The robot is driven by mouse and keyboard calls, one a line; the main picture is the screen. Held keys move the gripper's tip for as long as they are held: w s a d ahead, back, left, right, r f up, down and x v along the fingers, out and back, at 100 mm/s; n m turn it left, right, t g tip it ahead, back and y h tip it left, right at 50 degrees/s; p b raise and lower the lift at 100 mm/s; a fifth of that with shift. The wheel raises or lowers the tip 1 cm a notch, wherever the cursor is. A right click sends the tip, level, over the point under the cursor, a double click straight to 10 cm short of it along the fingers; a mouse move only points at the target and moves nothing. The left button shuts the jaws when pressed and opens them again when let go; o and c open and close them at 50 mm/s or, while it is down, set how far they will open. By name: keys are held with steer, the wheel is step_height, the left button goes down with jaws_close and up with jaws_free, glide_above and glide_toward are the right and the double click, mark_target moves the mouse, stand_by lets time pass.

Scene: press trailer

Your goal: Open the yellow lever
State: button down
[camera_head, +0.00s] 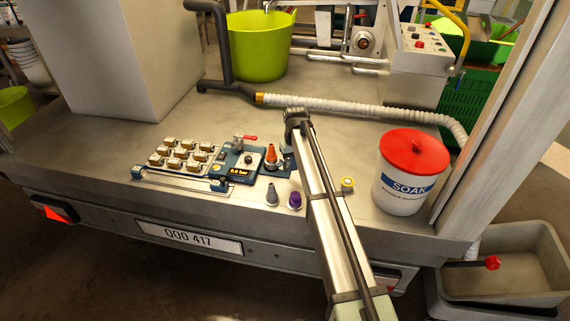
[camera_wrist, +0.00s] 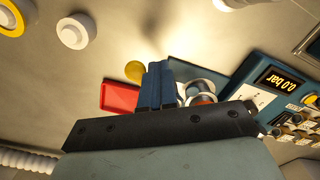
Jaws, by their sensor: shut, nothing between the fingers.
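No yellow lever shows clearly. In the wrist view a rounded yellow piece (camera_wrist: 135,71) shows just left of my fingertips, partly hidden behind them; it may be part of the lever. A flat red piece (camera_wrist: 119,97) lies beside it. My gripper (camera_wrist: 160,66) is shut and empty, its dark blue fingers pointing toward the deck near the blue-grey panel (camera_wrist: 262,95). Whether it touches the yellow piece I cannot tell. In the head view my arm hides the spot right of the panel (camera_head: 240,172).
The panel carries a red-handled valve (camera_head: 250,137) and an orange cone (camera_head: 271,153). Grey (camera_head: 272,195) and purple (camera_head: 295,200) knobs stand in front. A yellow-topped knob (camera_head: 347,184) and a white SOAK bucket (camera_head: 405,190) stand right of my arm. A white hose (camera_head: 370,112) runs behind.

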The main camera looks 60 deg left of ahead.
steer(key=shift+w+d, duration=0.1)
steer(key=shift+w, duration=0.4)
steer(key=shift+w+a, duration=0.25)
steer(key=shift+w, duration=1)
steer(key=shift+w+a, duration=0.15)
steer(key=shift+w, duration=0.05)
steer(key=shift+s, duration=0.2)
steer(key=shift+s+d, duration=0.15)
steer(key=shift+d, duration=0.2)
step_height(320, 180, up, 10)
stand_by(0.4)
